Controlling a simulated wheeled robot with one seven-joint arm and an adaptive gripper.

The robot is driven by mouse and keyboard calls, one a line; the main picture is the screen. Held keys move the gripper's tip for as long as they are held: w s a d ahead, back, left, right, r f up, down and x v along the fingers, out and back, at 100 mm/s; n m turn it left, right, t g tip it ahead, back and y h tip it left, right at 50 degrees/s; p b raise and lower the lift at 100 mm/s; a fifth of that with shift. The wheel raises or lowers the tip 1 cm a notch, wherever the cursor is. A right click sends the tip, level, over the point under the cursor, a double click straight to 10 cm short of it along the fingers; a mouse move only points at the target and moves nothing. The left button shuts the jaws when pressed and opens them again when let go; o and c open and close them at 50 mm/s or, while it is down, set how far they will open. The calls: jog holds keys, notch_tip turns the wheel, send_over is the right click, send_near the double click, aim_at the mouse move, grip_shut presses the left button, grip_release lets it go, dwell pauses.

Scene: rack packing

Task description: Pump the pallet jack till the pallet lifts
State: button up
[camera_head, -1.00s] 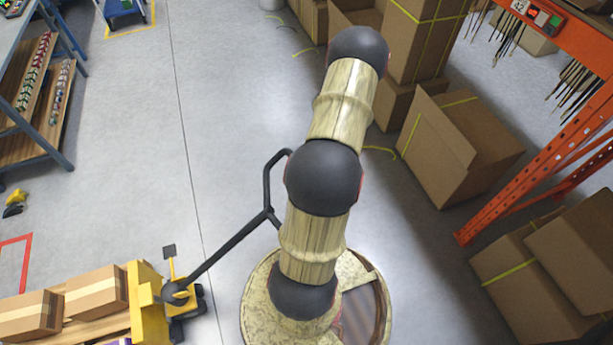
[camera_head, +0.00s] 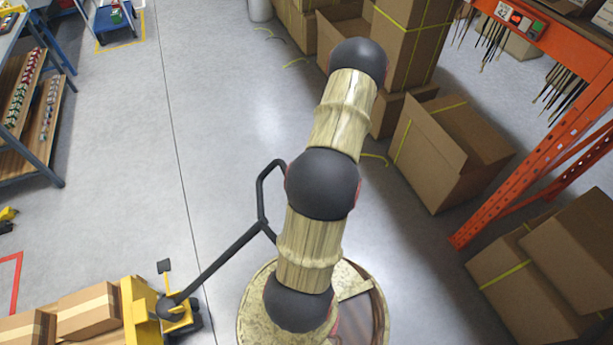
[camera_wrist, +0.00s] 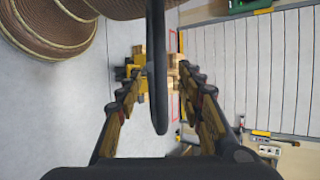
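The yellow pallet jack (camera_head: 178,318) stands at the lower left in the head view, with its black handle (camera_head: 222,262) slanting up and right to a loop beside my arm. Cartons (camera_head: 88,312) stand at its left, cut off by the picture edge; the pallet under them is mostly hidden. In the wrist view my gripper (camera_wrist: 161,80) has its two fingers spread apart. The handle's dark bar (camera_wrist: 158,50) runs between them, with no clear contact on either finger. The jack (camera_wrist: 135,68) shows beyond. My gripper is hidden in the head view.
Open cartons (camera_head: 448,150) and an orange rack (camera_head: 535,165) stand on the right. Shelving with small parts (camera_head: 40,110) is at the upper left. The grey floor (camera_head: 125,170) between is clear.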

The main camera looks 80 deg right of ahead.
jog(key=shift+v, duration=1.45)
